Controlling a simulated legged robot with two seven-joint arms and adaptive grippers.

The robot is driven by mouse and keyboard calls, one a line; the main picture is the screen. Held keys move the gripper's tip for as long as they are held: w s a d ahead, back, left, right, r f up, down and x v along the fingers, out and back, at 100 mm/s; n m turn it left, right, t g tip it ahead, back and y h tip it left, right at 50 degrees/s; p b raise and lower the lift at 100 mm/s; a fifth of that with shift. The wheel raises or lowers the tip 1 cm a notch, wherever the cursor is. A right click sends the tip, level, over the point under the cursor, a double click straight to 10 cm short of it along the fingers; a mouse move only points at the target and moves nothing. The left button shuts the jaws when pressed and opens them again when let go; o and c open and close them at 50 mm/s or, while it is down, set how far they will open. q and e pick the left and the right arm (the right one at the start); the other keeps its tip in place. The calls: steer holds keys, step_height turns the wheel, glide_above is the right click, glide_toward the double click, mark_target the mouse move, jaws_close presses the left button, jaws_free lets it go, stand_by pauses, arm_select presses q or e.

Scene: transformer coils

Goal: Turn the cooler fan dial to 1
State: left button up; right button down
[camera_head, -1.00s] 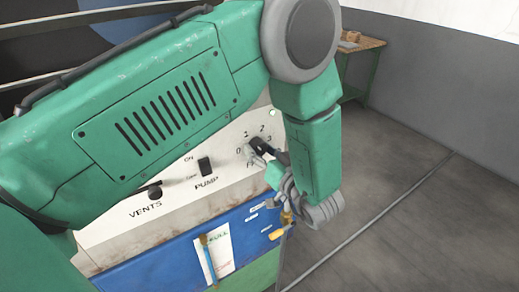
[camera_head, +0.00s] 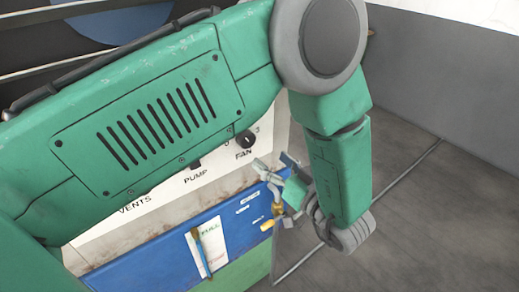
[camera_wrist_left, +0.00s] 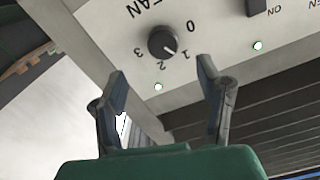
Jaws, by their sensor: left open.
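The fan dial (camera_head: 246,139) is a round black knob on the white panel, above the word FAN. In the left wrist view the dial (camera_wrist_left: 163,42) shows whole, with the numbers 0 to 3 around it. Its white pointer mark faces the 1. My left gripper (camera_head: 274,164) is below and to the right of the dial in the head view, apart from it. It is open, and the wrist view shows its two fingers (camera_wrist_left: 162,80) spread with nothing between them. My left arm hides part of the panel. My right gripper is not in view.
The PUMP switch (camera_head: 196,163) is partly behind my arm. Below the panel is a blue front (camera_head: 150,262) with a white label (camera_head: 207,250) and a brass valve (camera_head: 278,208) close under my gripper. Open floor (camera_head: 440,220) lies to the right.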

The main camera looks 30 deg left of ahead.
arm_select(q)
steer(key=v, duration=0.3)
steer(key=shift+w, duration=0.1)
steer(key=shift+a, duration=0.15)
steer(key=shift+f, duration=0.1)
steer(key=s+a+f+m+t+h+b, duration=0.1)
steer(key=a+f+m+h+b, duration=0.2)
steer(key=f, duration=0.5)
steer(key=a+f+m+t+h+b, duration=0.1)
steer(key=f+m+h, duration=0.1)
steer(key=f+h, duration=0.35)
steer(key=s+a+f+m+h+b, duration=0.1)
steer(key=a+f+m+h+b, duration=0.15)
steer(key=f, duration=0.65)
steer(key=s+f+m+g+h+b, duration=0.1)
steer(key=s+f+g, duration=0.3)
steer(key=s, duration=0.7)
steer(key=s+a+f+m+g+h+b, duration=0.1)
steer(key=s+f+m+g+h+b, duration=0.1)
steer(key=s+f, duration=0.5)
steer(key=s+g+h+b, duration=0.1)
steer(key=s+g+h, duration=0.1)
steer(key=s, duration=0.3)
steer(key=shift+s, duration=0.3)
